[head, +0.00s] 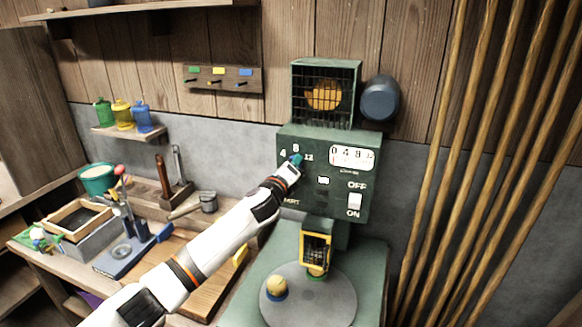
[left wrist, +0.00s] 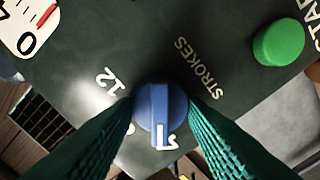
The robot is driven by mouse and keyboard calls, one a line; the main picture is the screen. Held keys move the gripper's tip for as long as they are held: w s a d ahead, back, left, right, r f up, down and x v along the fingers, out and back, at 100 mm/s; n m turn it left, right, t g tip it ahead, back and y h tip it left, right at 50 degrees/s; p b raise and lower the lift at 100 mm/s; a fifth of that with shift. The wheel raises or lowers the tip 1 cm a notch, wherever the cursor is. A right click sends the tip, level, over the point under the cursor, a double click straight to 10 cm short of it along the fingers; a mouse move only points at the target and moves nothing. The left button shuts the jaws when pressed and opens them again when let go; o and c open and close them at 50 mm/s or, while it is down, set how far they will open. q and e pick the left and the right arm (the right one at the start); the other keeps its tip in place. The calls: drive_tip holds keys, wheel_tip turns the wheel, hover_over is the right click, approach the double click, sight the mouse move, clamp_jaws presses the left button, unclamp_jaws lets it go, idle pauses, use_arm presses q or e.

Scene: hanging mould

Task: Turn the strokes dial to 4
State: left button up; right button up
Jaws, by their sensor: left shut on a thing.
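The green machine's control box (head: 355,180) carries the strokes dial, a blue round knob (left wrist: 160,112) with a raised bar. A white mark shows at the bar's lower end in the left wrist view. My right gripper is out of view.
A green button (left wrist: 279,42) is near the dial. Below is a round plate (head: 335,305) with a ball-topped piece (head: 277,286). A cluttered bench lies left; wooden poles (head: 480,150) stand right.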

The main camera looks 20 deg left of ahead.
use_arm(q)
drive_tip(key=shift+f+n, duration=0.1)
drive_tip(key=shift+n, duration=0.7)
drive_tip(key=o, duration=0.9)
drive_tip(key=shift+o, duration=0.2)
drive_tip(key=s+b, duration=0.2)
drive_tip(key=s, duration=1)
drive_tip(key=shift+a, duration=0.25)
